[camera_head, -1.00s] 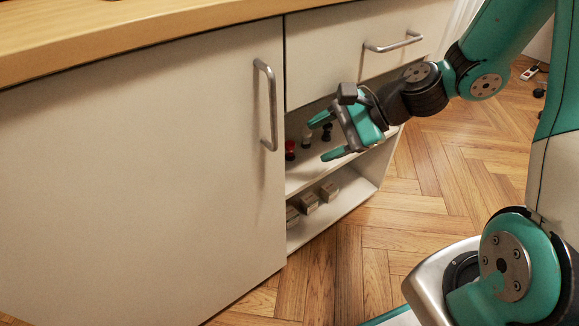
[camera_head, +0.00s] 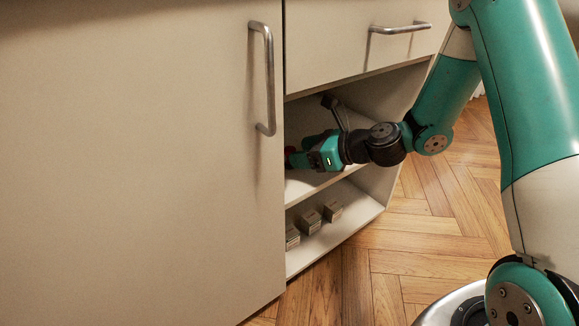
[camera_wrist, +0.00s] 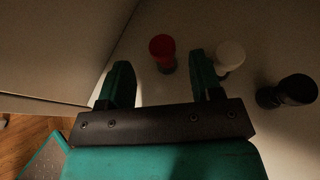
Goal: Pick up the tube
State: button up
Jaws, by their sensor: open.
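In the wrist view three small tubes or spools stand upright on the shelf: one with a red top (camera_wrist: 162,52), one with a white top (camera_wrist: 229,55) and one black (camera_wrist: 292,91). I cannot tell which one is the tube. My gripper (camera_wrist: 160,80) is open, with its green fingers apart. The red-topped one stands just beyond the gap between the fingertips, and the white-topped one is close by the right finger. In the head view my gripper (camera_head: 303,159) reaches into the upper shelf and hides most of these items.
The shelf (camera_head: 306,187) is inside an open cabinet. A closed door (camera_head: 150,170) with a handle bounds it on the left, a drawer (camera_head: 345,45) above. Several small boxes (camera_head: 310,221) stand on the lower shelf. The wood floor (camera_head: 420,260) is clear at right.

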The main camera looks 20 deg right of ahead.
aim_at(293, 149)
jog(key=b+x, duration=0.1)
jog(key=x, duration=0.1)
jog(key=b+x, duration=0.1)
jog(key=x, duration=0.1)
jog(key=b+x, duration=0.2)
jog(key=shift+w+r, duration=0.15)
jog(key=shift+r, duration=0.15)
jog(key=shift+d, duration=0.1)
jog(key=c, duration=1)
jog(key=shift+r, duration=0.1)
